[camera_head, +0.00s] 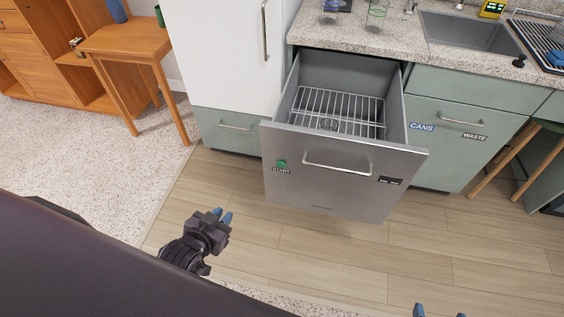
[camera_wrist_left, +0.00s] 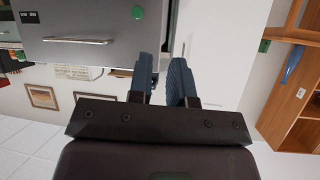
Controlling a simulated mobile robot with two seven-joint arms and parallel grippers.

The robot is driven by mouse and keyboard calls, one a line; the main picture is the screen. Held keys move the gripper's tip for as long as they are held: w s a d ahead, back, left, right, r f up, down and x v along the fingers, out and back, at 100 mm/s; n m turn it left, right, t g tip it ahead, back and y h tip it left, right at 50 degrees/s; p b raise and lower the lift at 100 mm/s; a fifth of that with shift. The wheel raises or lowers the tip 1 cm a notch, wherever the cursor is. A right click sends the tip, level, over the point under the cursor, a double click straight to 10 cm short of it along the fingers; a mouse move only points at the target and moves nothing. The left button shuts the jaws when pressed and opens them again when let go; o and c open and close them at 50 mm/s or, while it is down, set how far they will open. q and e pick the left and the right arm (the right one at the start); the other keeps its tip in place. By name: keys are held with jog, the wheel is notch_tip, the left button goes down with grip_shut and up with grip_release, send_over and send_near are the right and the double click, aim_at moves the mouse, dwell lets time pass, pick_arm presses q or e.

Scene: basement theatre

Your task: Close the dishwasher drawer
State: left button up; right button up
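The dishwasher drawer (camera_head: 345,187) is pulled well out from under the counter in the head view. Its grey steel front has a bar handle (camera_head: 337,168) and a green START button (camera_head: 281,163). A wire rack (camera_head: 336,108) with a small clear item on it shows inside. My left gripper (camera_head: 222,215) is in front of and left of the drawer, apart from it, fingers a little apart and empty. The wrist view shows the drawer front (camera_wrist_left: 100,22) upside down beyond the fingers (camera_wrist_left: 162,75). My right gripper (camera_head: 440,314) shows only its separated fingertips at the bottom edge.
A white fridge (camera_head: 225,60) stands left of the drawer. Green cabinets (camera_head: 440,150) with CANS and WASTE labels are on the right, below the counter (camera_head: 375,48) and sink (camera_head: 465,33). A wooden table (camera_head: 125,42) stands farther left. The floor before the drawer is clear.

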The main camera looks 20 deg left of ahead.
aim_at(277, 161)
pick_arm(q)
jog(key=shift+m+t+h, duration=0.5)
jog(key=shift+m+t, duration=0.1)
jog(key=w+d+r, duration=0.1)
jog(key=w, duration=0.1)
jog(key=w+d+r, duration=0.1)
jog(key=w, duration=0.1)
jog(key=w+d+r, duration=0.1)
jog(key=w+r, duration=0.1)
jog(key=shift+w+p, duration=0.15)
jog(key=shift+p, duration=0.2)
grip_shut()
jog(key=w+d+r+m+g+p, duration=0.1)
jog(key=w+d+r+m+g, duration=0.1)
jog(key=w+d+m, duration=0.45)
jog(key=a+f+m+g+y, duration=0.2)
jog(key=a+f+m+y, duration=0.15)
jog(key=m, duration=0.35)
jog(key=shift+m+h, duration=0.25)
jog(key=shift+h, duration=0.3)
jog(key=b+x, duration=0.1)
jog(key=x, duration=0.7)
jog(key=w+r+b+x, duration=0.1)
jog(key=x, duration=0.3)
jog(key=shift+w+f+b, duration=0.1)
jog(key=shift+w+b, duration=0.05)
jog(key=shift+b, duration=0.2)
jog(key=shift+w+a, duration=0.15)
jog(key=shift+w, duration=0.45)
